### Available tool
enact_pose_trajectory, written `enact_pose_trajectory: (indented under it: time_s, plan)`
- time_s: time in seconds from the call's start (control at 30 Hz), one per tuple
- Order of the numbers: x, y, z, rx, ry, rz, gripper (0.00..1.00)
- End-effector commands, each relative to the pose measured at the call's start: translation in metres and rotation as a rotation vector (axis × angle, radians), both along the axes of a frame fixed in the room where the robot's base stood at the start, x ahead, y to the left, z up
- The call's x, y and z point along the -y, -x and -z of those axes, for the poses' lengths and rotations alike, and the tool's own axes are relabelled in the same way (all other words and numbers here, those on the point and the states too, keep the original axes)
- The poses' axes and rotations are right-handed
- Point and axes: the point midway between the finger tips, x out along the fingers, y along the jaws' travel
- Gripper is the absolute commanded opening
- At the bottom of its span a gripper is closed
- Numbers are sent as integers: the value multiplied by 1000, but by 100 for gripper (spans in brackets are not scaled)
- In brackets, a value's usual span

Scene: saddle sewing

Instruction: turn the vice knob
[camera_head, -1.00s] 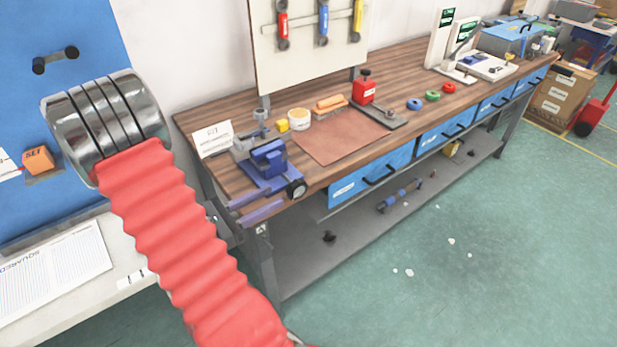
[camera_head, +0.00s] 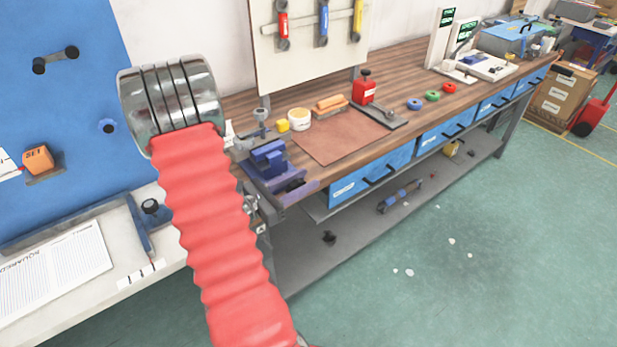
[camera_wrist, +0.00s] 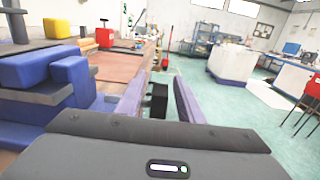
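The blue vice (camera_head: 265,160) stands on the near left corner of the wooden workbench, and its blue jaws (camera_wrist: 48,70) fill the left of the wrist view. The dark vice knob (camera_head: 296,184) is at its front. In the wrist view the black knob (camera_wrist: 158,100) shows between the two purple fingers of my gripper (camera_wrist: 159,84). The fingers are apart, one on each side of the knob, with narrow gaps showing.
A leather sheet (camera_head: 340,136), a white tub (camera_head: 299,119), a yellow block (camera_head: 282,126) and a red container (camera_head: 364,90) sit on the bench beside the vice. Blue drawers (camera_head: 372,172) hang below the bench's front edge. The green floor in front is mostly clear.

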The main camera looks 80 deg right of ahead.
Motion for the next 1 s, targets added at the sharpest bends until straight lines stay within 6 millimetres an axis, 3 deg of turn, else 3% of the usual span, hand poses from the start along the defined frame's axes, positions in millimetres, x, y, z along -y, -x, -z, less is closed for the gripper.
enact_pose_trajectory:
  time_s: [0.2,0.57,1.0]
  plan:
    - [13,12,0,-1,1,2,34]
    - [15,14,0,-1,1,0,34]
    - [15,14,0,-1,1,0,3]
